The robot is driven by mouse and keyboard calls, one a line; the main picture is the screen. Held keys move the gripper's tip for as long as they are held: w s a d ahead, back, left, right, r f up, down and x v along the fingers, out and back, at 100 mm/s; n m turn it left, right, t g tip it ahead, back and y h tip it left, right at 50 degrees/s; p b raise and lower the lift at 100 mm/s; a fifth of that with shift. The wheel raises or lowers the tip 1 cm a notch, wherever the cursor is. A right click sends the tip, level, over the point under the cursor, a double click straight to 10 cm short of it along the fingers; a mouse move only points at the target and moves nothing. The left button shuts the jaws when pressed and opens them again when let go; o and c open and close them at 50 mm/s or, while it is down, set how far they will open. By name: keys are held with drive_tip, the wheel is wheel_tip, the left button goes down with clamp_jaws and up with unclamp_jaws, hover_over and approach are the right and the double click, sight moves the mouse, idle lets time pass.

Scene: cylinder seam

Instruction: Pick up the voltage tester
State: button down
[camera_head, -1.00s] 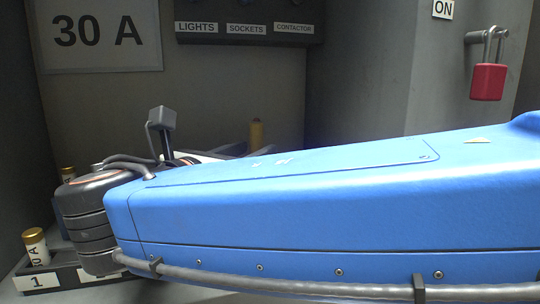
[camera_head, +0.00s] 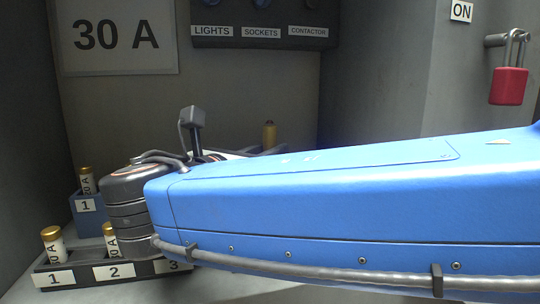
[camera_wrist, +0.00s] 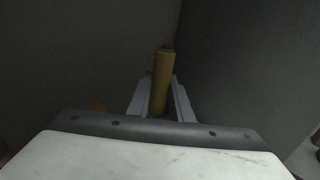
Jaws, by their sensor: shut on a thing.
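The voltage tester (camera_wrist: 162,75) is a yellow cylinder with a darker tip. In the wrist view it stands between the two fingers of my gripper (camera_wrist: 160,100), which is shut on it. Its lower part is hidden by the gripper body. In the head view the yellow tester (camera_head: 269,136) shows as a short upright piece behind my blue arm.
A rack (camera_head: 80,278) with labels 1, 2 and 3 holds fuses at the lower left. A blue holder (camera_head: 88,213) with a fuse stands behind it. A red padlock (camera_head: 509,86) hangs at the upper right. A panel of labelled switches (camera_head: 262,30) is on the back wall.

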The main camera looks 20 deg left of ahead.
sight(269, 125)
wheel_tip(269, 125, up, 10)
drive_tip(key=shift+f, duration=0.1)
idle(0.4)
drive_tip(key=shift+s, duration=0.1)
idle(0.4)
